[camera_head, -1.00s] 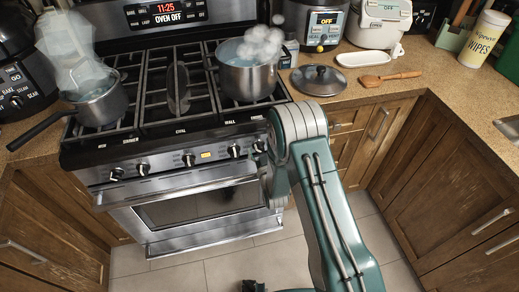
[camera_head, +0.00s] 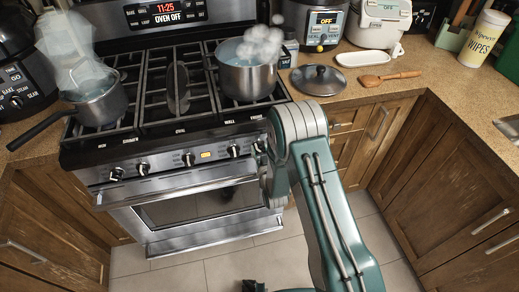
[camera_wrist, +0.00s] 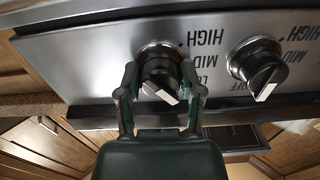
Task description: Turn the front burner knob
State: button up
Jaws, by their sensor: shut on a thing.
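In the wrist view, a black burner knob (camera_wrist: 160,73) with a white pointer mark sits on the steel stove panel. The pointer faces down and slightly right. My gripper (camera_wrist: 159,84) has one finger on each side of this knob and is shut on it. In the head view, the gripped knob is at the right end of the front panel (camera_head: 213,156), mostly hidden by my arm and gripper. A second black knob (camera_wrist: 258,68) stands to the right in the wrist view, apart from my fingers. The panel lettering appears upside down there.
A steaming pot (camera_head: 247,78) stands on the right grates and a long-handled saucepan (camera_head: 98,102) on the left. The oven door handle (camera_head: 180,185) runs below the knobs. A lid (camera_head: 319,79) and wooden spoon (camera_head: 390,77) lie on the right counter.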

jog(key=m, duration=0.4)
jog(key=shift+w+m, duration=0.1)
jog(key=shift+m, duration=1.5)
jog(key=o, duration=1.1)
jog(key=shift+o, duration=0.2)
jog(key=v, duration=1.2)
